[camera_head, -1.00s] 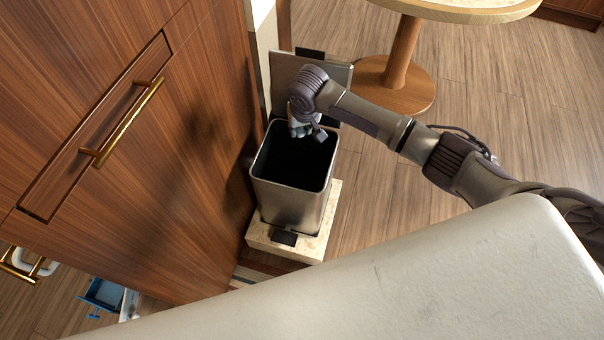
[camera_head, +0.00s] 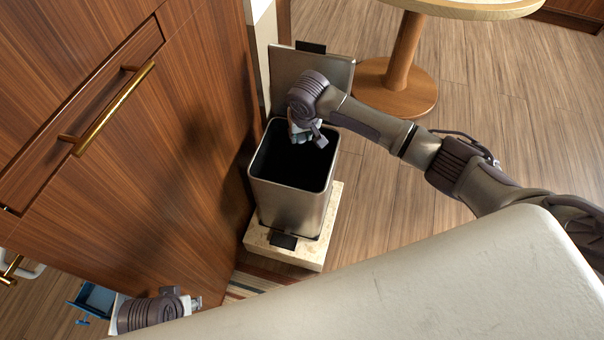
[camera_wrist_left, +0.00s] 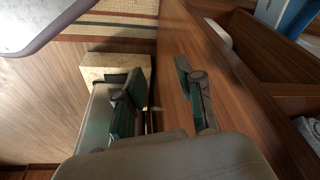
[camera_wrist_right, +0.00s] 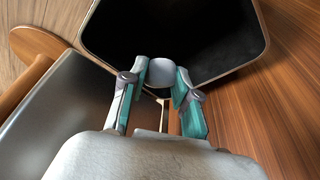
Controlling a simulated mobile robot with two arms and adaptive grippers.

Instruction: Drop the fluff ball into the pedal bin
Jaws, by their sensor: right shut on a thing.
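The fluff ball (camera_wrist_right: 162,74) is a small pale grey-lilac ball between the fingertips of my right gripper (camera_wrist_right: 161,82) in the right wrist view. That gripper is shut on it, over the dark opening of the pedal bin (camera_wrist_right: 260,22). In the head view my right gripper (camera_head: 302,136) hangs over the far part of the opening; the ball cannot be made out there. The steel pedal bin (camera_head: 292,205) stands upright with its lid (camera_head: 290,68) raised behind it. My left gripper (camera_wrist_left: 160,100) has its fingers wide apart and empty, beside the wood cabinet front.
The bin stands on a pale stone plinth (camera_head: 330,215). A wood cabinet (camera_head: 150,190) with a brass handle (camera_head: 112,108) is close on the left. A round table (camera_head: 405,55) stands behind right. A blue drawer-like object (camera_head: 95,297) is at lower left.

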